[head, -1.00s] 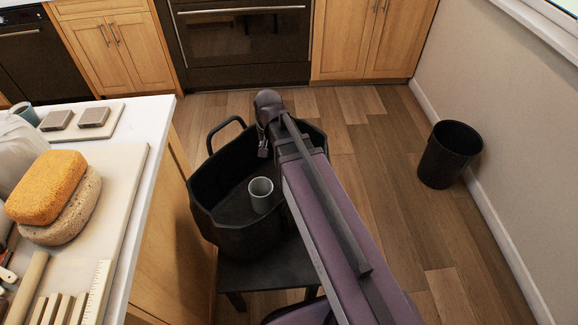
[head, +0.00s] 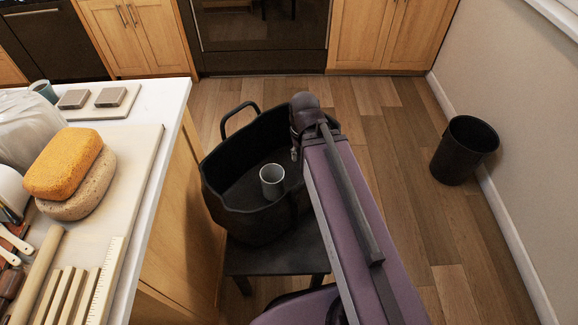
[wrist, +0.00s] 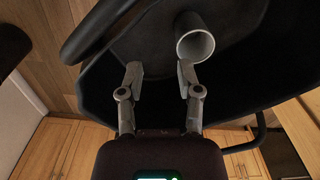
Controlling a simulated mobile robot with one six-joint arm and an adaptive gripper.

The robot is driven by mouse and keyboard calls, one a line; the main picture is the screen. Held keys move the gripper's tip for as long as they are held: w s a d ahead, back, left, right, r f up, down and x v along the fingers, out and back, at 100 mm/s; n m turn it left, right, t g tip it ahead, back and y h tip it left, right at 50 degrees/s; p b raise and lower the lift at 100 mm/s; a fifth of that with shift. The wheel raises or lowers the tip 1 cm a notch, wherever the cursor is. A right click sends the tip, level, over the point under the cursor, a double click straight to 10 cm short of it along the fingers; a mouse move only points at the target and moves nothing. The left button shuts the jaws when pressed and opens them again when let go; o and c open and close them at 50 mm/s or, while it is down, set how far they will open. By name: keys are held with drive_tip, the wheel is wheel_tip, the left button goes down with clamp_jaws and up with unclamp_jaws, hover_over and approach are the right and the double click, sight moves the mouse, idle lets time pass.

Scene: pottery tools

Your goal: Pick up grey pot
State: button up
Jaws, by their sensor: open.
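The grey pot (head: 272,181) is a small open cup standing upright inside a black bin (head: 232,224). In the wrist view the grey pot (wrist: 194,46) shows its open rim beyond my right fingertip. My gripper (wrist: 160,72) is open and empty, with its fingers spread over the bin (wrist: 262,75). The pot lies off to the right of the gap between the fingers, close to the right finger. I cannot tell whether they touch. In the head view my arm hides the gripper and the right part of the bin.
The bin rests on a dark stool (head: 277,257). A counter (head: 172,103) at left holds sponges (head: 66,163), wooden tools (head: 68,295) and a board with grey blocks (head: 110,97). A black wastebasket (head: 465,150) stands by the right wall. The wooden floor between is clear.

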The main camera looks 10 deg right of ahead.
wheel_tip(320, 180, up, 29)
drive_tip(key=p, duration=2.8)
drive_tip(key=shift+f, duration=0.2)
